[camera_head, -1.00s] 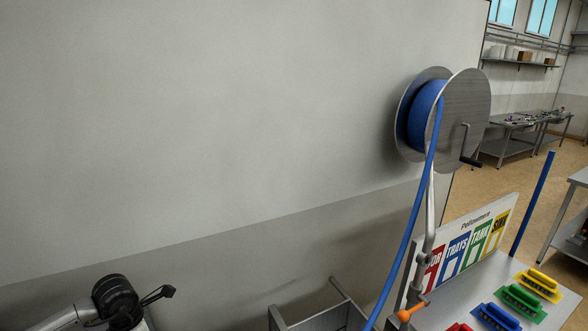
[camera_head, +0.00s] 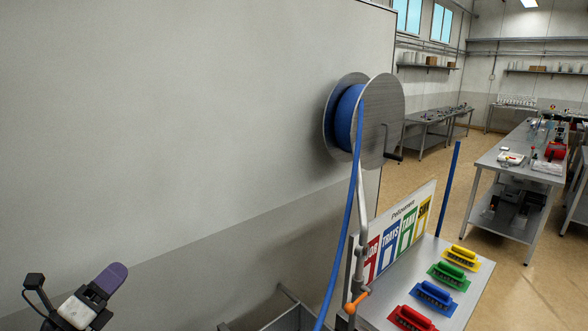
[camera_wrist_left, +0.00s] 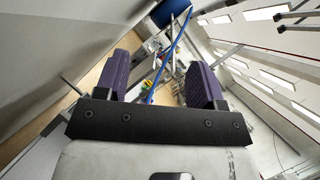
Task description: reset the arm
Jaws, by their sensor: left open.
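My left gripper (camera_wrist_left: 160,84) shows in the left wrist view with its two purple-padded fingers wide apart and nothing between them. In the head view the left gripper (camera_head: 106,281) is at the lower left, in front of the grey wall, with a purple finger pointing up and to the right. It is well apart from the hose reel and the brushes. My right gripper is not in the head view.
A blue hose reel (camera_head: 381,120) is on the wall, its blue hose (camera_head: 345,225) hanging down to a steel sink (camera_head: 291,317). A steel table (camera_head: 385,297) holds red, blue, green and yellow brushes before a colour-coded sign (camera_head: 400,235). More benches (camera_head: 517,180) stand at the right.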

